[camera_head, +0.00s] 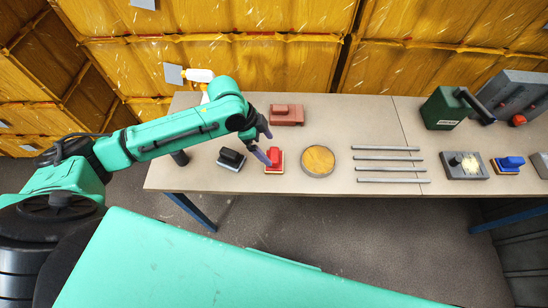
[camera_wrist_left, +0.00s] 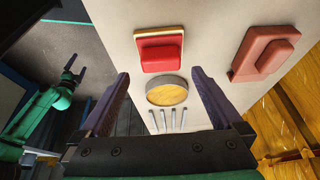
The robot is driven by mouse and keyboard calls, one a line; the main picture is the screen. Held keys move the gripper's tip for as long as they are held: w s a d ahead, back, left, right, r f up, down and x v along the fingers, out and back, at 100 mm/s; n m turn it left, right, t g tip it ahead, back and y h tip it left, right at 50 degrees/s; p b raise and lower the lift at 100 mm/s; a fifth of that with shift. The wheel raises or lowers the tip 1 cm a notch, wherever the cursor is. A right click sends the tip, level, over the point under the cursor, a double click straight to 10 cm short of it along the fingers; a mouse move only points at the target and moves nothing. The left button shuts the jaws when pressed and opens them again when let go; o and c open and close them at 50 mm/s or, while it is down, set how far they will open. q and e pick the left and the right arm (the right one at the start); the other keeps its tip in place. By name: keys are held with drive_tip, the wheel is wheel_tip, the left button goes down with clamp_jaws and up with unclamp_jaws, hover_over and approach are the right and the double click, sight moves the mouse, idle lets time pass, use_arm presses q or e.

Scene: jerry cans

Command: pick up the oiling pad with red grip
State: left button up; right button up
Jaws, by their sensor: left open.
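The oiling pad with red grip (camera_head: 275,161) lies on the table near its front edge. In the left wrist view the pad (camera_wrist_left: 160,51) shows a red block grip on a pale base. My left gripper (camera_head: 269,150) is open and empty, with one finger partly overlapping the pad in the head view. In the left wrist view the pad lies beyond the spread fingertips (camera_wrist_left: 161,74), apart from them as far as I can tell. My right gripper (camera_wrist_left: 75,73) shows small at the left of that view and looks open and empty.
A black-gripped item (camera_head: 231,158) lies close left of the pad. A brick-red block (camera_head: 287,115) lies behind, and a round yellow-topped disc (camera_head: 318,160) to the right. Further right are several metal rods (camera_head: 388,158), a green can (camera_head: 442,108) and a blue-gripped pad (camera_head: 510,163).

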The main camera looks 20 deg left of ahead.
sight(274, 154)
use_arm(q)
drive_tip(key=p+x, duration=0.1)
drive_tip(key=x, duration=0.4)
drive_tip(key=shift+w, duration=0.15)
drive_tip(key=shift+d+f, duration=0.15)
drive_tip(key=shift+f, duration=0.25)
drive_tip(key=c, duration=1.3)
drive_tip(key=shift+c, duration=0.2)
use_arm(e)
drive_tip(key=w+r, duration=0.1)
drive_tip(key=w, duration=0.2)
drive_tip(key=shift+d+r, duration=0.1)
drive_tip(key=shift+r, duration=0.25)
